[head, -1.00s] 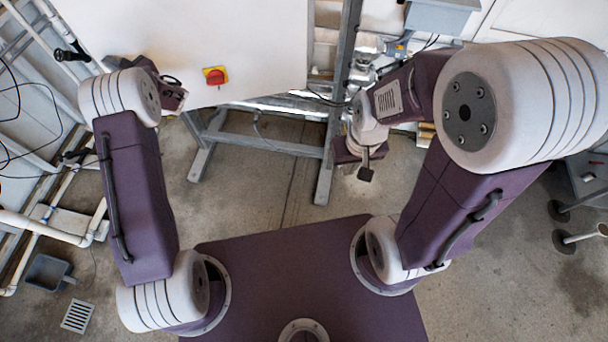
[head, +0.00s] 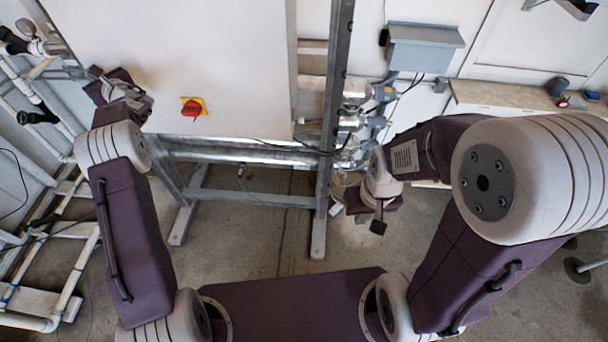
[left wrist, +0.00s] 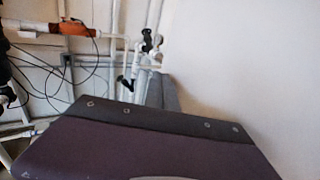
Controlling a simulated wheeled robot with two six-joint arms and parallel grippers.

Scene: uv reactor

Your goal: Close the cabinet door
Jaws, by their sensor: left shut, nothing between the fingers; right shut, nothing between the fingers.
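The cabinet's large white front panel (head: 230,50) fills the upper left of the head view and bears a red and yellow rotary switch (head: 193,106). Whether this door stands ajar is hard to tell. My left gripper (head: 132,98) is at the panel's lower left edge, left of the switch. Its fingers are small and look shut and empty; contact with the panel is unclear. In the left wrist view a plain white surface (left wrist: 240,70) fills the right side, beside my dark wrist; no fingertips show. My right gripper (head: 378,224) points down, shut and empty, right of the frame post.
A grey metal frame (head: 332,130) carries the cabinet, with its feet on the concrete floor. Valves and fittings (head: 355,115) and a grey box (head: 425,45) are right of it. White pipes (head: 50,290) line the left. Bare floor lies before the frame.

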